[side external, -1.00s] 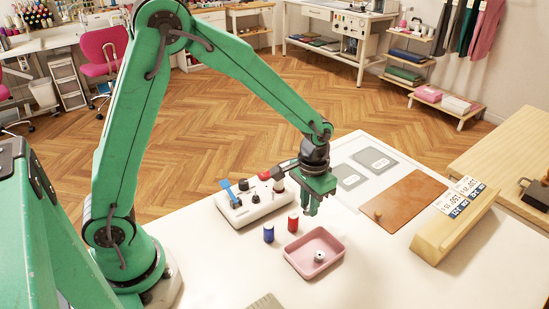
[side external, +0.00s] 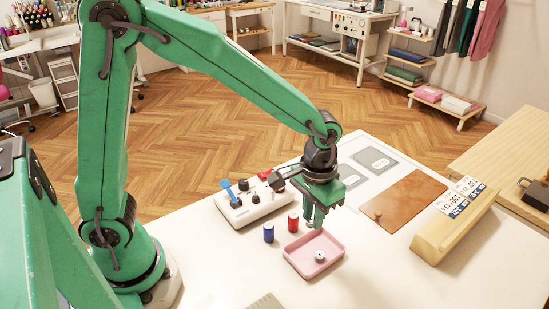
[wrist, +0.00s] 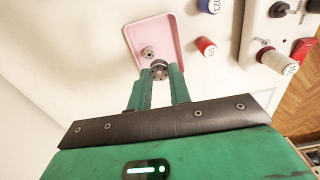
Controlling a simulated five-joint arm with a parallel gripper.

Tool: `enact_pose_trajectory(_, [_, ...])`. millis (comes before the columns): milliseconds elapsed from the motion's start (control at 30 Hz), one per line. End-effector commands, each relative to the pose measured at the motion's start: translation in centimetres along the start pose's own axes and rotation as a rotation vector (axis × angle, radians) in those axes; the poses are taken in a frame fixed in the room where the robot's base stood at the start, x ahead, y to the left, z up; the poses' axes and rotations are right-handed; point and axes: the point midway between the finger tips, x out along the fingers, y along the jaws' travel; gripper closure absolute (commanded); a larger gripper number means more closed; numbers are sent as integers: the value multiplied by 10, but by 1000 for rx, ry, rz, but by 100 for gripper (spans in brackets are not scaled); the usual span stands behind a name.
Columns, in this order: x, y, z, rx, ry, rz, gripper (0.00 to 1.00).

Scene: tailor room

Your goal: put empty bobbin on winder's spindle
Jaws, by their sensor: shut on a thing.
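My gripper (side external: 315,222) is over the far part of the pink tray (side external: 334,263), pointing down. In the wrist view, the fingers (wrist: 160,76) are shut on a small round metal bobbin (wrist: 160,66); the fingers hide part of it. Another metal bobbin (side external: 320,256) lies in the tray and also shows just past the held one in the wrist view (wrist: 148,52). The white winder (side external: 262,210), with a blue lever and dark knobs, stands left of and behind the gripper. I cannot clearly make out which post is its spindle.
A blue spool (side external: 269,233) and a red spool (side external: 293,221) stand between winder and tray. A brown leather piece (side external: 405,200) and a wooden stand (side external: 455,228) are to the right. Grey templates (side external: 372,160) lie at the back. The table front is mostly clear.

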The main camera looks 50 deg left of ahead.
Motion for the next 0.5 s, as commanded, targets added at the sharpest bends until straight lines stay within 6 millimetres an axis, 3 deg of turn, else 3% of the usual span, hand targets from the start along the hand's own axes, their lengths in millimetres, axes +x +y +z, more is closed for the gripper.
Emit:
enact_pose_trajectory(333, [0, -2, -1, -4, 1, 0, 100])
enact_pose_trajectory(500, [-1, -14, -2, -28, 1, 0, 100])
